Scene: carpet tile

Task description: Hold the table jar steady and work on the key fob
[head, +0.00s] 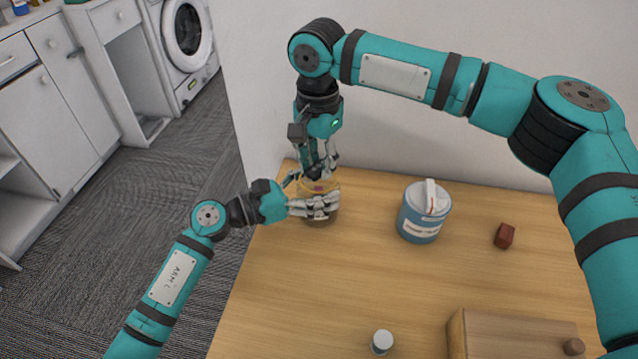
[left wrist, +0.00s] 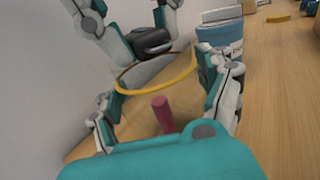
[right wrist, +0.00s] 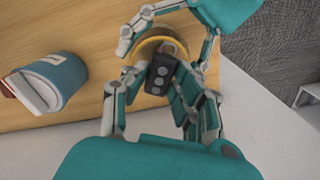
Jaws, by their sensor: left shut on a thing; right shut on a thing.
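The table jar is clear with a yellow rim (left wrist: 158,91); it stands upright at the table's back left corner. A pinkish-red stick (left wrist: 163,114) shows inside it. My left gripper (head: 318,207) is shut around the jar's side, with fingers on both sides in the left wrist view. The key fob (right wrist: 159,75) is black with several grey buttons and a light loop end. My right gripper (head: 317,170) is shut on it, pointing down over the jar's mouth. The fob also shows in the left wrist view (left wrist: 150,41), over the opening; I cannot tell whether its lower end is below the rim.
A blue tub (head: 420,222) with a white lid stands to the right of the jar. A red-brown block (head: 505,236) lies farther right. A white cylinder (head: 382,342) and a wooden box (head: 480,335) with a knob are near the front. The table's middle is clear. A wall is behind.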

